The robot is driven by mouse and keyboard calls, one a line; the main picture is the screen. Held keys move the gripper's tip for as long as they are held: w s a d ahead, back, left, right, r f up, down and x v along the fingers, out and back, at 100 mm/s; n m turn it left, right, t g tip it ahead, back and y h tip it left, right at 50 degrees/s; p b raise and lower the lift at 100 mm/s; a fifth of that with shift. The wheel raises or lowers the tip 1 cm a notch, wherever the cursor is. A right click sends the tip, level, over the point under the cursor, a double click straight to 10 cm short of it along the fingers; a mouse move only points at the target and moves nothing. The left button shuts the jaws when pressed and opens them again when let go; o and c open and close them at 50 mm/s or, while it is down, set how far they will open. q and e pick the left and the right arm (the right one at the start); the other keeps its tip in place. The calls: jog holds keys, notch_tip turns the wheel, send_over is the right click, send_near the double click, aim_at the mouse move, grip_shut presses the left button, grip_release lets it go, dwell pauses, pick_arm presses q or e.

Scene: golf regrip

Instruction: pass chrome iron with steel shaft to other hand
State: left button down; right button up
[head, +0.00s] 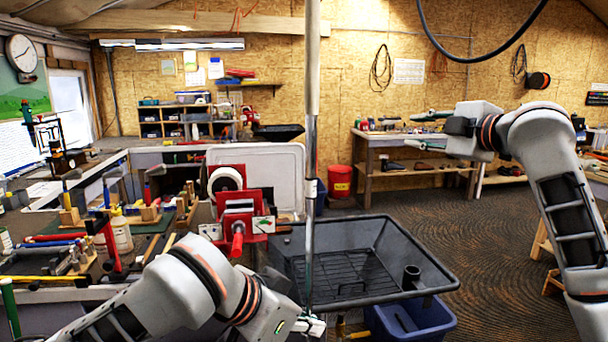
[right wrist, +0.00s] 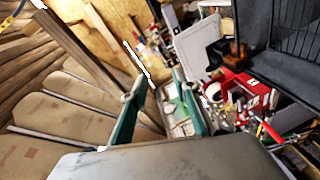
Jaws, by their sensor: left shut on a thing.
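The chrome iron's steel shaft (head: 312,150) stands nearly upright in the middle of the head view. Its thick pale grip (head: 312,55) is at the top and runs out of the picture. My left gripper (head: 313,325) is shut on the lower shaft at the bottom edge of the view. The club's head is not visible. My right gripper (head: 428,130) is open and empty, well to the right of the shaft, with its fingers pointing left towards it. Its two green-padded fingers also show spread apart in the right wrist view (right wrist: 160,100).
A dark grey tub (head: 440,275) with a wire rack lies behind the shaft, above a blue bin (head: 410,320). A red vise (head: 237,215) stands left of the shaft. Tools crowd the left bench. The air between shaft and right gripper is clear.

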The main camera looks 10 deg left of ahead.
jog(key=s+a+r+n+y, duration=0.1)
jog(key=s+a+r+n, duration=0.3)
jog(key=r, duration=0.4)
jog(key=s+a+r+n+g, duration=0.1)
jog(key=s+a+r+n, duration=0.15)
jog(key=s+r, duration=0.4)
jog(key=s+a+r+n+y, duration=0.1)
jog(key=s+a+r+n, duration=0.2)
jog(key=s+a+r, duration=0.35)
jog(key=s+a+r+n+h, duration=0.1)
jog(key=s+r+n, duration=0.3)
jog(key=s+r, duration=0.6)
jog(key=s+a+r+n+h, duration=0.1)
jog(key=s+r+n, duration=0.35)
jog(key=s, duration=0.85)
pick_arm(q)
jog(key=shift+s+d+r, duration=0.15)
jog(key=shift+s, duration=0.05)
pick_arm(e)
jog(key=w+a+f+m+h, duration=0.1)
jog(key=a+f+h, duration=0.2)
jog(key=f, duration=0.4)
jog(key=w+a+f+h, duration=0.1)
jog(key=a+f+h, duration=0.25)
jog(key=f, duration=0.35)
pick_arm(q)
jog(key=shift+w, duration=0.2)
pick_arm(e)
jog(key=x, duration=1.1)
jog(key=shift+a, duration=0.2)
